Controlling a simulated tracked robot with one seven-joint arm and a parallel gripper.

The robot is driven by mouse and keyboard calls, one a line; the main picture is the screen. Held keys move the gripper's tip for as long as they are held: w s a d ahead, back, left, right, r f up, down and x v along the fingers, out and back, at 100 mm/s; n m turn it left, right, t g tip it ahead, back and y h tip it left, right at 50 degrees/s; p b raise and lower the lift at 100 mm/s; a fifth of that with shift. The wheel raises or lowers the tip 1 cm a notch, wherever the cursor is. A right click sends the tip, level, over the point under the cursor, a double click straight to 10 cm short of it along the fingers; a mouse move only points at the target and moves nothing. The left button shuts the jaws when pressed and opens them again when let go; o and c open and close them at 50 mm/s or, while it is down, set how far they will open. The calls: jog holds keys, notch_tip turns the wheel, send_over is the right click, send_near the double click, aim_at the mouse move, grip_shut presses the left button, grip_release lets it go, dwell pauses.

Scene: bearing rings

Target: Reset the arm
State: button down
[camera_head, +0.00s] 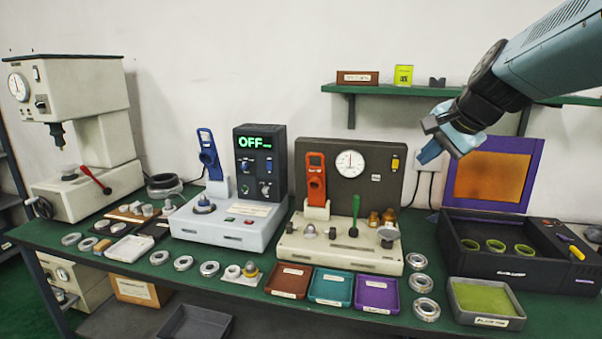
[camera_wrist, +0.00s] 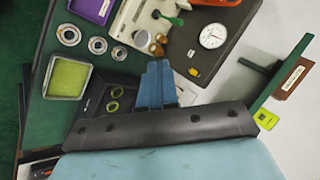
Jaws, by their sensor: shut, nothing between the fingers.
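My gripper (camera_head: 437,150) hangs in the air at the upper right, in front of the wall and below the green shelf. Its blue fingers are shut with nothing between them. In the wrist view my gripper (camera_wrist: 158,70) shows as two blue fingers side by side, pointing over the bench. My arm comes in from the upper right corner in the head view. The bearing rings (camera_head: 426,309) lie on the green bench (camera_head: 540,318), in a row along its front and in a column right of the purple tray. No ring touches the gripper.
A dark open case with an orange-lined lid (camera_head: 492,175) stands below right of my gripper. A beige gauge tester (camera_head: 340,245), a white OFF-display unit (camera_head: 230,225) and a press (camera_head: 80,130) stand along the bench. The shelf (camera_head: 400,89) carries small items. Air around the gripper is free.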

jog(key=s+a+f+n+g+h, duration=0.1)
jog(key=s+f+n, duration=0.3)
jog(key=s, duration=0.4)
jog(key=s+a+f+n+g+h, duration=0.1)
jog(key=s+f+n, duration=0.3)
jog(key=s+n, duration=0.3)
jog(key=shift+s+a, duration=0.15)
jog(key=shift+s, duration=0.6)
